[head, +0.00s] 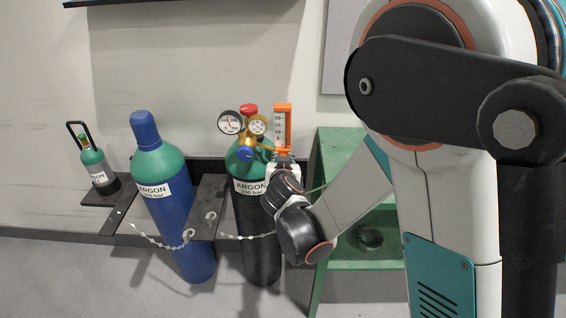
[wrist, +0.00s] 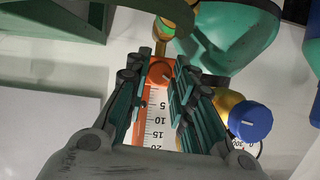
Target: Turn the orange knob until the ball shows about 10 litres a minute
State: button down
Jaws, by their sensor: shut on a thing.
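The orange flowmeter (head: 289,128) with its white scale stands upright to the right of the regulator. Its scale (wrist: 155,125) shows between my fingers in the wrist view, with marks from 5 to 20. My gripper (wrist: 170,66) is shut on the knob, one finger on each side. In the head view my gripper (head: 283,160) reaches up to the flowmeter's lower end and hides the knob. I cannot make out the ball in either view.
The regulator's blue knob (wrist: 249,121) is close to my right finger in the wrist view. A pressure gauge (head: 230,123) sits left. The black argon cylinder (head: 262,245) and blue cylinder (head: 190,235) are chained. A green stand (head: 340,150) is on the right.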

jog(key=n+h, duration=0.2)
jog(key=n, duration=0.1)
jog(key=n+h, duration=0.1)
jog(key=shift+a+f, duration=0.1)
jog(key=shift+a, duration=0.2)
jog(key=n+h, duration=0.2)
jog(key=n, duration=0.2)
jog(key=shift+a+f+t, duration=0.1)
jog(key=shift+t, duration=0.3)
jog(key=shift+h, duration=0.3)
jog(key=c, duration=1.4)
grip_release()
jog(key=shift+o, duration=0.2)
jog(key=shift+s, duration=0.1)
jog(key=v, duration=0.7)
jog(key=shift+s+a, duration=0.15)
jog(key=shift+s, duration=0.2)
